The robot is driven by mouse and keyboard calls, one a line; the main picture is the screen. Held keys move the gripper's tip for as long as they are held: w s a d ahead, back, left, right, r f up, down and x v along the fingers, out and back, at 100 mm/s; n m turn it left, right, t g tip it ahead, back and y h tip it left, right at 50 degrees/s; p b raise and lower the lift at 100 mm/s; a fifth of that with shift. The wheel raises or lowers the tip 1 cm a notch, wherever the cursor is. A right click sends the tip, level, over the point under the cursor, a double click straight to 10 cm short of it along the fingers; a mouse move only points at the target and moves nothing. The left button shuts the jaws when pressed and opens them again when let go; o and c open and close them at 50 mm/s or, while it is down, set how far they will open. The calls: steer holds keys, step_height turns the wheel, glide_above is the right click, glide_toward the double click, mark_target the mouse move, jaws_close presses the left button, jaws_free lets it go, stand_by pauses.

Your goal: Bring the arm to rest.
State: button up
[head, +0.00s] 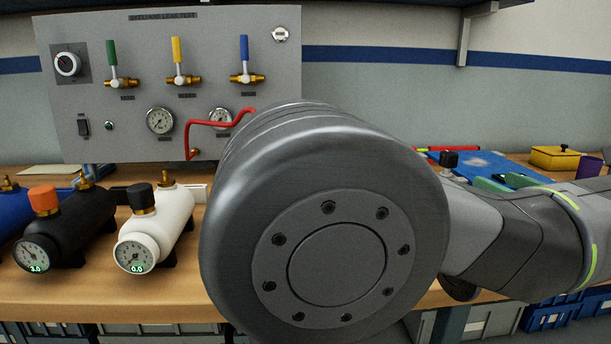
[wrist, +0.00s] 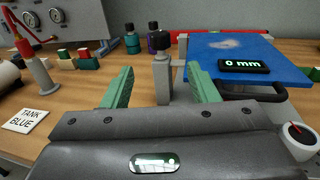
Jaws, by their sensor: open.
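My gripper (wrist: 160,70) is open in the wrist view, its two green fingers spread apart over the wooden bench. A grey metal post with a black knob (wrist: 162,68) shows in the gap between the fingers. I cannot tell whether it stands between them or beyond them. Neither finger visibly closes on it. In the head view my large grey arm joint (head: 325,235) fills the middle and hides much of the bench. My forearm runs off to the right.
A blue plate (wrist: 235,52) with a "0 mm" display (wrist: 245,64) lies right of the fingers. A "TANK BLUE" card (wrist: 25,119) lies left. A white tank (head: 172,219) and black tank (head: 85,222) stand before the valve panel (head: 85,95). A yellow box (head: 558,159) sits far right.

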mark_target(446, 162)
steer(key=shift+s, duration=0.15)
steer(key=b+x, duration=0.4)
steer(key=x, duration=0.9)
steer(key=shift+w, duration=0.25)
steer(key=shift+w+f+h+b, duration=0.1)
steer(key=shift+f+h+b, duration=0.2)
steer(key=shift+b, duration=0.5)
steer(key=m+h+b, duration=0.1)
steer(key=h, duration=0.1)
steer(key=m+h+b, duration=0.2)
steer(key=shift+r+t, duration=0.2)
steer(key=shift+t, duration=0.2)
steer(key=shift+r+m+h, duration=0.2)
steer(key=shift+m+h, duration=0.9)
steer(key=shift+h, duration=0.6)
steer(key=m+h+p, duration=0.1)
steer(key=p, duration=0.1)
steer(key=m+g+h+p, duration=0.1)
steer(key=h+p, duration=0.1)
steer(key=shift+r, duration=0.2)
steer(key=shift+d+m+h+p, duration=0.1)
steer(key=shift+m+h+p, duration=0.2)
steer(key=shift+h+p, duration=0.2)
steer(key=m+g+h+p, duration=0.2)
steer(key=h+p, duration=0.1)
steer(key=p, duration=0.5)
steer(key=shift+m+h+p, duration=0.3)
steer(key=shift+m+p, duration=0.1)
